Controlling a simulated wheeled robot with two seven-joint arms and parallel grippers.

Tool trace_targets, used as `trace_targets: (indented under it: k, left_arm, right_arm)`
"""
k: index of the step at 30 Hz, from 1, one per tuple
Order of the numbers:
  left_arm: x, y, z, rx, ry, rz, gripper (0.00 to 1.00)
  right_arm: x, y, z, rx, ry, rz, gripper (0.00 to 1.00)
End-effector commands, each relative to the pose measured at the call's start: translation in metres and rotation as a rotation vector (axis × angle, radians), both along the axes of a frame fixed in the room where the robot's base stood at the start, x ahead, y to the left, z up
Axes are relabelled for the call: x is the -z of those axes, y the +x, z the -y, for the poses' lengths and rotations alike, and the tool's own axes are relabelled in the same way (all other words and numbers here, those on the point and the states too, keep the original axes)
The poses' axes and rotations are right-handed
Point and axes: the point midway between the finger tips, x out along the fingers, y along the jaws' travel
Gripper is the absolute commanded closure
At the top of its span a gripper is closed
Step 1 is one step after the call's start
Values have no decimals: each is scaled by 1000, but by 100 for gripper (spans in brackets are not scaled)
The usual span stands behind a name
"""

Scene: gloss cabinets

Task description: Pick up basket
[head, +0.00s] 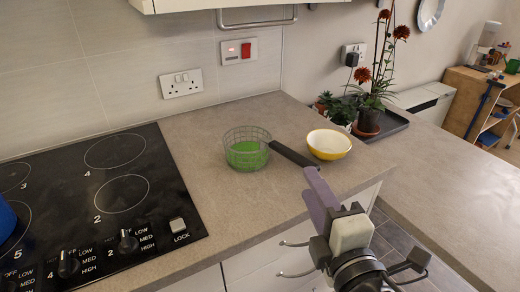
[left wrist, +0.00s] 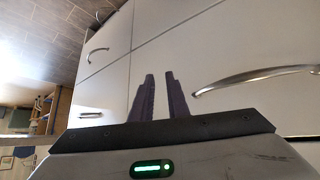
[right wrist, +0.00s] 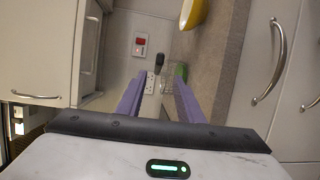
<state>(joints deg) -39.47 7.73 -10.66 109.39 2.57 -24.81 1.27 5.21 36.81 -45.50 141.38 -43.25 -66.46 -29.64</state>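The basket (head: 246,153) is a round wire-mesh one with a green lower part and a dark handle (head: 293,153) reaching right. It stands upright on the counter, right of the hob. My right gripper (head: 314,187) has pale purple fingers close in front of the handle's outer end; I cannot tell whether they touch it. In the right wrist view the fingers (right wrist: 156,78) are apart, and the basket (right wrist: 178,70) is partly hidden behind one finger. My left gripper (left wrist: 158,76) shows only in its wrist view, fingers a little apart and empty, facing white cabinet fronts.
A yellow bowl (head: 329,144) stands just right of the basket, beyond the handle. The black hob (head: 90,200) lies left, with a blue pot (head: 6,220) at the edge. A potted plant (head: 368,122) on a tray stands back right. Counter in front of the basket is clear.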

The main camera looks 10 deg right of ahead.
Motion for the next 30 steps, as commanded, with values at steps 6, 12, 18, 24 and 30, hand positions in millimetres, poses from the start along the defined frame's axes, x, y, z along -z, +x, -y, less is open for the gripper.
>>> trace_targets:
  k: [6,12,18,24,30]
  left_arm:
    - [-1,-1,1,1,0,-4,85]
    - [-6,-2,2,3,0,-6,85]
    - [-13,-1,2,5,-1,-4,85]
    - [-14,0,2,5,-2,-1,85]
    - [-14,2,3,6,-2,1,85]
  right_arm:
    - [2,29,0,1,3,-1,66]
    - [-1,47,3,2,2,-1,66]
    - [-1,77,5,1,5,-2,66]
    - [1,85,4,-1,6,-4,66]
    - [1,85,4,-1,6,-4,77]
